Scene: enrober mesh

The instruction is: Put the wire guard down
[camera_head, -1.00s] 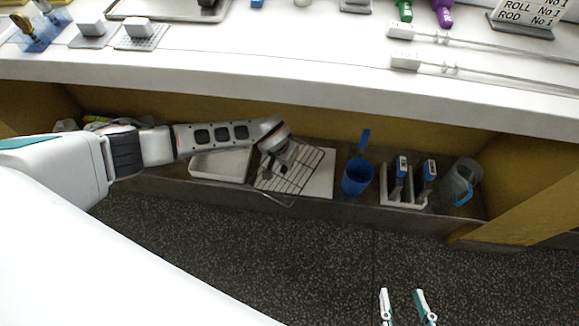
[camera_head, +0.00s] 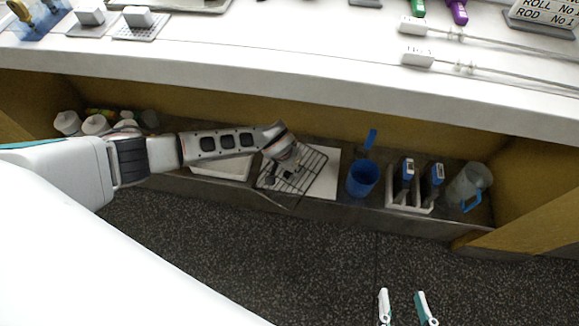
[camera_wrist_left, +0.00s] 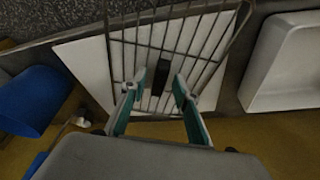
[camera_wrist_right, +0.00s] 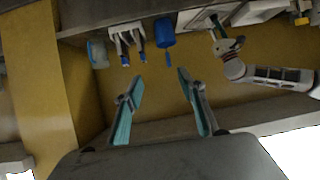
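The wire guard (camera_head: 300,174), a dark wire grid with a black grip (camera_wrist_left: 161,77), is low on the shelf, over a white board (camera_head: 325,180). I cannot tell whether all of it touches the board. My left gripper (camera_wrist_left: 156,88) is open, its fingers apart on either side of the grip's line, with gaps showing. In the head view the left gripper (camera_head: 272,172) is mostly hidden by its wrist. My right gripper (camera_head: 402,292) is open and empty over the dark floor, far from the guard.
A white tray (camera_head: 222,167) stands left of the guard. To the right are a blue cup (camera_head: 362,180), a white rack (camera_head: 409,205) with blue-topped tools, and a clear jug (camera_head: 467,185). The white counter (camera_head: 300,70) overhangs the shelf. White containers (camera_head: 95,124) stand at far left.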

